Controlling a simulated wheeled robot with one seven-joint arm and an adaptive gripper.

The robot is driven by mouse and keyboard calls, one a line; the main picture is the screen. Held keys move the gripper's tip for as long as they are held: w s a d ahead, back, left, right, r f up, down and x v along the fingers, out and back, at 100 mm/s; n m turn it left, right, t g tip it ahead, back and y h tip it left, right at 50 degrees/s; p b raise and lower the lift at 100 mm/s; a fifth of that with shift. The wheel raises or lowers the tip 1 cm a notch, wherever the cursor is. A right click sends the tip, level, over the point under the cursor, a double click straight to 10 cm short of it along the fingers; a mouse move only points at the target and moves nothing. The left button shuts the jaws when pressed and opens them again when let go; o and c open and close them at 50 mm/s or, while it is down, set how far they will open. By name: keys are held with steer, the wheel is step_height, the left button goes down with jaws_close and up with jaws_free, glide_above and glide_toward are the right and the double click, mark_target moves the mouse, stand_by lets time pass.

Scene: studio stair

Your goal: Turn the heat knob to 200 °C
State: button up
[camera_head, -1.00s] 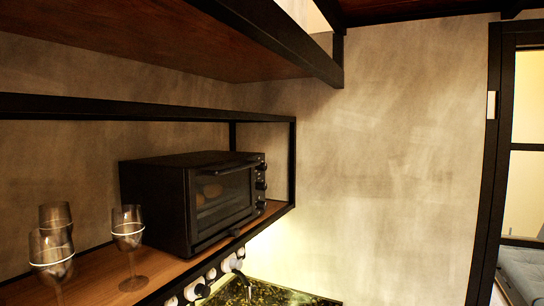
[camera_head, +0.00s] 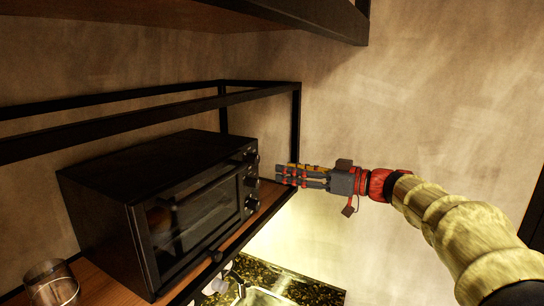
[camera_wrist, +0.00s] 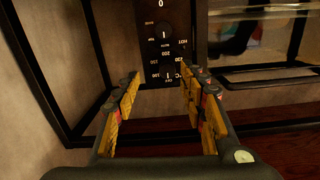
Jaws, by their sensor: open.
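The black toaster oven (camera_head: 150,175) stands on a wooden shelf, with a column of knobs on the right of its front. The heat knob (camera_head: 251,157) is the top one. In the wrist view, which looks upside down, the heat knob (camera_wrist: 167,71) is the lowest, beside printed temperatures including 150, 200 and 250. It has a white mark, but I cannot read its exact setting. My gripper (camera_head: 281,175) is open and empty, just right of the knob column and apart from it. Its yellow-padded fingers (camera_wrist: 160,85) spread either side of the heat knob, which lies beyond their tips.
A second knob (camera_wrist: 164,31) is close to the heat knob. The oven door handle (camera_wrist: 270,69) is beside the panel. A black shelf frame post (camera_head: 296,135) stands near my fingers. A glass (camera_head: 50,285) stands at the shelf's left.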

mark_target(258, 161)
steer(key=w+a+n+p, duration=0.1)
steer(key=a, duration=0.1)
steer(key=w+a+r+n, duration=0.1)
steer(key=a, duration=0.1)
steer(key=w+a+n+p, duration=0.1)
steer(key=a, duration=0.2)
steer(key=shift+w+r+y+p, duration=0.25)
steer(key=shift+y+p, duration=0.05)
steer(key=shift+c, duration=1.1)
jaws_close()
